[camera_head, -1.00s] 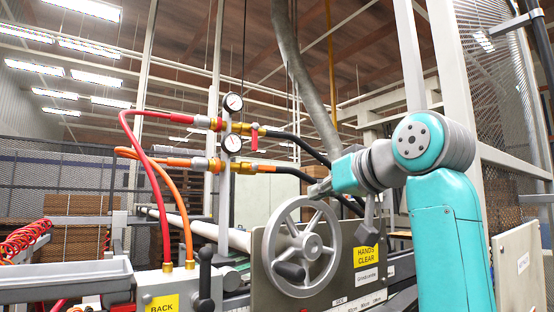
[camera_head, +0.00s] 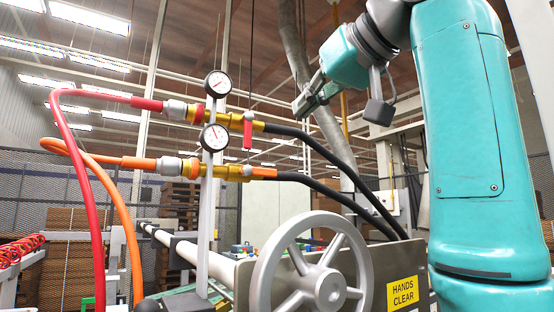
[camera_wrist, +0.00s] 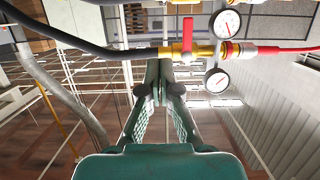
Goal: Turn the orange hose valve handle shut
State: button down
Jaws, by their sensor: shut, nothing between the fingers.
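The orange valve handle (camera_head: 262,172) lies along the lower brass pipe, in line with it, in the head view. The red valve handle (camera_head: 248,130) hangs down across the upper brass pipe. My gripper (camera_head: 302,105) is shut and empty, in the air right of the red handle and above the orange one, apart from both in the picture. In the wrist view my fingers (camera_wrist: 160,85) are together below the red handle (camera_wrist: 187,34); that picture is upside down. The orange line is only a sliver at its top edge, so its handle is not clear there.
Two gauges (camera_head: 218,84) (camera_head: 214,137) sit on the upright grey post. Black hoses (camera_head: 322,150) (camera_head: 310,181) run right from both valves, beneath my gripper. A large handwheel (camera_head: 312,275) and a yellow HANDS CLEAR sign (camera_head: 402,293) stand below.

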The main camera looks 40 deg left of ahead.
jog(key=shift+a, duration=0.1)
send_over(260, 172)
jog(key=w+d, duration=0.1)
jog(key=d, duration=0.1)
notch_tip(260, 172, down, 4)
jog(key=shift+w+d+f, duration=0.15)
jog(key=shift+f, duration=1.1)
